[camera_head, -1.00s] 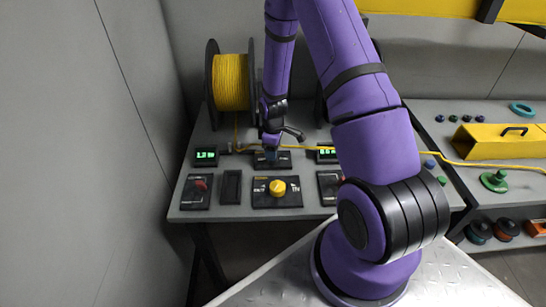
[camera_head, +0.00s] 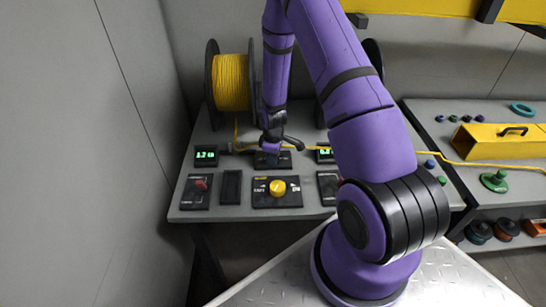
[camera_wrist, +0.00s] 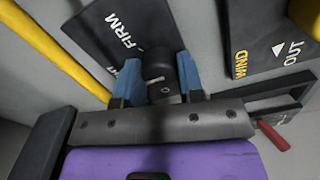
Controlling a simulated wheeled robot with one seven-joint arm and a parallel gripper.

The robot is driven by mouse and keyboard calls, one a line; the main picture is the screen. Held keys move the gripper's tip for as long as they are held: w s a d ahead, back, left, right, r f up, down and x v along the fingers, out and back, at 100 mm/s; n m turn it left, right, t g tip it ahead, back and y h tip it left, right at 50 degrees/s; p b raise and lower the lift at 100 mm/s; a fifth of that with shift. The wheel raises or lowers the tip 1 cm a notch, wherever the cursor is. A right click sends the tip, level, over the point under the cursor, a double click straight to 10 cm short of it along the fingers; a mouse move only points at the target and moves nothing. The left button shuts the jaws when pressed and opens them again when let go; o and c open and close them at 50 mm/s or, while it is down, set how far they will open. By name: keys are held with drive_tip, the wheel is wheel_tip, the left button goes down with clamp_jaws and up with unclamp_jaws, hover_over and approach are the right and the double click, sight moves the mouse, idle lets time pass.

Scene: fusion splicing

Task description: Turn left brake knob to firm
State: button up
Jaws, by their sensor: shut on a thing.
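A dark round knob (camera_wrist: 158,66) stands on a black plate (camera_wrist: 112,30) marked FIRM in the wrist view. My gripper (camera_wrist: 159,78) has its two blue fingers on either side of the knob and is shut on it. The knob's pointer and the other end of the plate's scale cannot be read. In the head view my gripper (camera_head: 271,152) is over the same plate (camera_head: 285,162), behind the yellow knob's panel, and hides the knob.
A panel with a yellow knob (camera_head: 278,188) is in front. A red lever (camera_head: 201,184) is at left. A green display (camera_head: 206,155) is at left. A yellow spool (camera_head: 231,82) stands behind. Yellow cable (camera_wrist: 55,48) runs close to my gripper.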

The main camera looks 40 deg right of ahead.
drive_tip(key=shift+m, duration=0.4)
drive_tip(key=m, duration=0.5)
drive_tip(key=shift+m, duration=0.3)
drive_tip(key=m, duration=0.5)
drive_tip(key=shift+m, duration=0.4)
drive_tip(key=o, duration=0.9)
drive_tip(key=shift+r, duration=0.1)
wheel_tip(320, 180, up, 11)
drive_tip(key=shift+f, duration=0.15)
idle(0.4)
